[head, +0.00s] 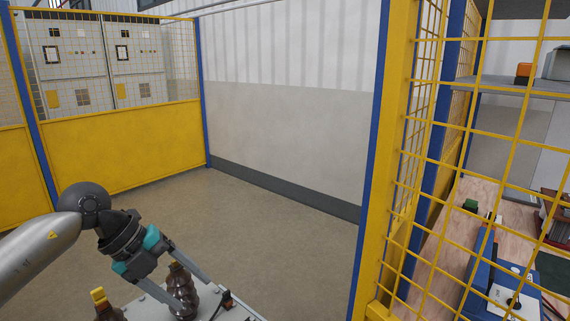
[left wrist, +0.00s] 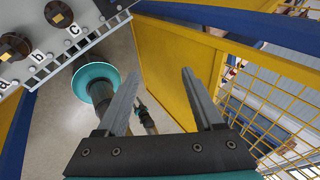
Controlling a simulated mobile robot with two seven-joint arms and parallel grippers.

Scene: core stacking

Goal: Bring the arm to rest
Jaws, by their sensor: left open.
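My left gripper (head: 198,296) comes in from the left in the head view, with teal parts and two long grey fingers. Its fingers (left wrist: 160,78) are spread apart in the left wrist view, with nothing held between them. A brown ribbed core (head: 182,279) stands on a pale plate (head: 150,305), overlapped by the fingers in the head view. Another brown core with a yellowish top (head: 100,296) is at the bottom edge, partly cut off. In the left wrist view two cores (left wrist: 14,46) lie to the left of the fingers, apart from them.
The plate edge carries letters a, b and c (left wrist: 72,45). Yellow fence panels (head: 120,150) stand behind and a yellow mesh fence (head: 400,200) stands at right. Beyond the mesh is a wooden bench (head: 440,250) with a blue box. The floor (head: 270,240) in the middle is clear.

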